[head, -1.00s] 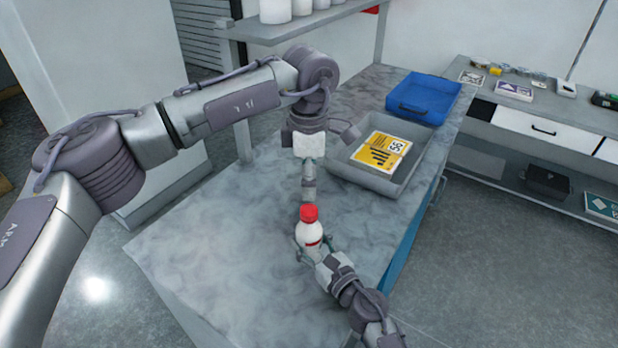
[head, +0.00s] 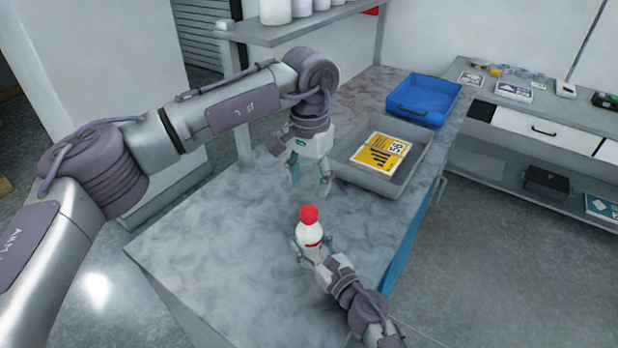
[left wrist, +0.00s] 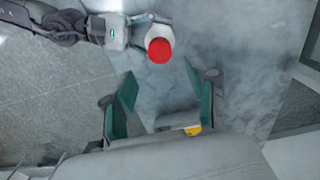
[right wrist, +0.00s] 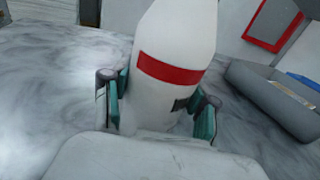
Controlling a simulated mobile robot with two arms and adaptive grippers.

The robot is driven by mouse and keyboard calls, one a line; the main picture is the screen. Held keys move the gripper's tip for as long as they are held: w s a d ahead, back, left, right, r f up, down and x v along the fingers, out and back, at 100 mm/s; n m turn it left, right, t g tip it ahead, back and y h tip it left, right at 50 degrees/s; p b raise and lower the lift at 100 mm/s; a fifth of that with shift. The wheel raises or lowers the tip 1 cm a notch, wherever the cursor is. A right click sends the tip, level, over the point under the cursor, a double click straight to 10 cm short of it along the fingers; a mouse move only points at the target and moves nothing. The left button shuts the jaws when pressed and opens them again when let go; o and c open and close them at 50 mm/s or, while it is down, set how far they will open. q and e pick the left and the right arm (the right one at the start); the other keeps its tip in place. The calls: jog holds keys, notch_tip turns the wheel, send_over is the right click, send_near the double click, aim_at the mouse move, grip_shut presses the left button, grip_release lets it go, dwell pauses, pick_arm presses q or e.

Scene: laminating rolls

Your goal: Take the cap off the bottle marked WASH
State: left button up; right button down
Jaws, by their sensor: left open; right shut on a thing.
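A white bottle (head: 308,236) with a red cap (head: 309,214) stands upright over the grey marbled bench. The cap is on the bottle. My right gripper (head: 311,254) is shut on the bottle's body, and the right wrist view shows its fingers on both sides of the white bottle (right wrist: 172,75) below a red band. No WASH lettering is legible. My left gripper (head: 309,190) is open and empty, behind and above the bottle, apart from the cap. In the left wrist view the red cap (left wrist: 159,50) lies beyond the open fingers (left wrist: 163,92).
A grey tray (head: 355,178) holding a yellow and white labelled pack (head: 381,153) is on the bench (head: 215,255) right of my left gripper. A blue tray (head: 424,98) stands behind it. A shelf (head: 300,26) with white containers overhangs the back. The bench's left part is clear.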

aim_at(309, 210)
pick_arm(q)
jog(key=shift+f, duration=4)
jog(key=shift+c, duration=0.3)
